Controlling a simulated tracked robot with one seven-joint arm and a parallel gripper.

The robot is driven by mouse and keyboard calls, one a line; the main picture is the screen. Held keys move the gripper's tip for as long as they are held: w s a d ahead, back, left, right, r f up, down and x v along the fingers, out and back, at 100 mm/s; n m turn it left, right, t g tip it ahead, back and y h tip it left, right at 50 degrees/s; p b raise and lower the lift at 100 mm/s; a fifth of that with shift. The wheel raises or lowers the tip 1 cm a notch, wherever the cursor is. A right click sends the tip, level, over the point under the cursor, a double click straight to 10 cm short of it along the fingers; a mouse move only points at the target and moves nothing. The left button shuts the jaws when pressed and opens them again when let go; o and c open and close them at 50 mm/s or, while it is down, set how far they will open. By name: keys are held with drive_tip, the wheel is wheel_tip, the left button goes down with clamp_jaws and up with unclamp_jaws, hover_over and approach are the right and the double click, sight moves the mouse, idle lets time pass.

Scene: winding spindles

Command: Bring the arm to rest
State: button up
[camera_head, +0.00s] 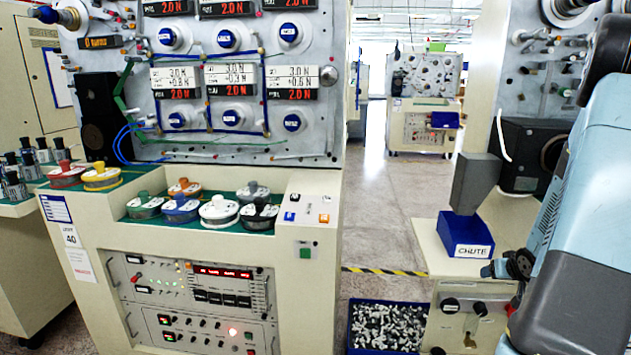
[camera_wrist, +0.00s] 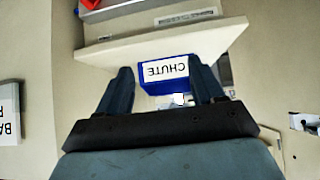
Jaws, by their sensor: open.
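My gripper (camera_wrist: 161,72) shows in the wrist view with its two dark fingers spread apart and nothing gripped. Beyond the fingers and between them in the picture is the blue box labelled CHUTE (camera_wrist: 167,70), its lettering upside down. A small pale piece shows at the lower edge of that box. In the head view my blue-grey arm fills the right edge, and the CHUTE box (camera_head: 467,237) stands left of it on a cream cabinet. I cannot make out the fingers clearly in the head view.
A winding machine (camera_head: 318,290) with several spools on its green top stands at left. A blue bin (camera_head: 353,335) of small white and grey pieces is on the floor between the machines. A grey hopper (camera_head: 474,182) rises behind the CHUTE box. The aisle behind is open.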

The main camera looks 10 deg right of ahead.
drive_tip(key=s+a+r+n+g+h, duration=0.1)
drive_tip(key=s+a+r+g+h, duration=0.15)
drive_tip(key=a+r, duration=1.65)
drive_tip(key=s+a+r+n+y, duration=0.1)
drive_tip(key=s+a+r, duration=0.3)
drive_tip(key=s+a, duration=0.4)
drive_tip(key=s+a+r+n+y, duration=0.1)
drive_tip(key=s+a+r+y, duration=0.3)
drive_tip(key=s+a, duration=0.5)
drive_tip(key=shift+s+r+g, duration=0.35)
drive_tip(key=shift+s+r, duration=0.25)
drive_tip(key=shift+s, duration=0.35)
idle(0.5)
